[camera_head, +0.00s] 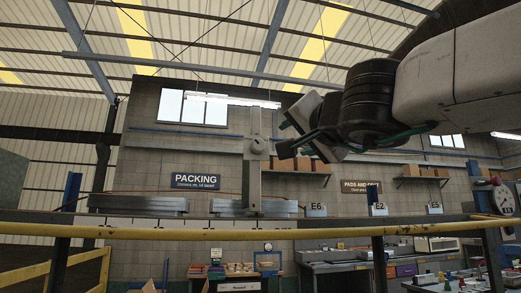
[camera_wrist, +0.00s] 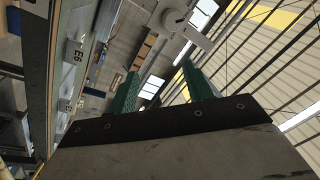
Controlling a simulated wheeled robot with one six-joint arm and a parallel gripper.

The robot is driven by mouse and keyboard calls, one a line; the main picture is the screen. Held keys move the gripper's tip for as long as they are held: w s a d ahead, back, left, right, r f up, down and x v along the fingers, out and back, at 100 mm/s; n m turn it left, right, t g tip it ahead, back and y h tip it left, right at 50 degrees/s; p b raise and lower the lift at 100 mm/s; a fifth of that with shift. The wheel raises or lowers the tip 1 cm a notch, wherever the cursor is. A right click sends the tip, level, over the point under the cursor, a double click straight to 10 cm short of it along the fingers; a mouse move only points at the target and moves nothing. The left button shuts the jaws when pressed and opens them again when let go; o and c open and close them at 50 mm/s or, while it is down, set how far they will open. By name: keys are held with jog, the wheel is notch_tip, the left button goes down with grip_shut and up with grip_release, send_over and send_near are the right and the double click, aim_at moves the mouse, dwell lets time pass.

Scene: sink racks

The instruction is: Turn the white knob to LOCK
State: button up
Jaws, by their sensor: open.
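A pale round knob (camera_head: 258,146) sits on a grey upright post (camera_head: 254,185) near the middle of the head view. In the wrist view a pale round knob (camera_wrist: 173,19) shows at the top, beyond the fingertips. No LOCK marking is readable, and I cannot tell the knob's setting. My gripper (camera_head: 283,137) is to the right of the knob in the head view, with its green-edged fingers apart. In the wrist view my two green fingers (camera_wrist: 160,72) are spread with nothing between them. The knob is apart from the fingers.
A yellow rail (camera_head: 200,233) crosses the front. Grey stacked bars (camera_head: 140,204) flank the post. Signs E6 (camera_head: 316,209) and E2 (camera_head: 378,209) stand to the right. A round dial (camera_head: 503,199) is at the far right. Air around the gripper looks clear.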

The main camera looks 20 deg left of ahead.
aim_at(259, 145)
jog(key=s+a+r+m+g+h, duration=0.1)
jog(key=s+a+m+h, duration=0.15)
jog(key=a, duration=0.35)
jog(key=shift+m+y, duration=0.25)
jog(key=shift+y, duration=0.1)
jog(key=x, duration=0.8)
jog(key=shift+w+d, duration=0.15)
jog(key=shift+d, duration=0.2)
jog(key=c, duration=1)
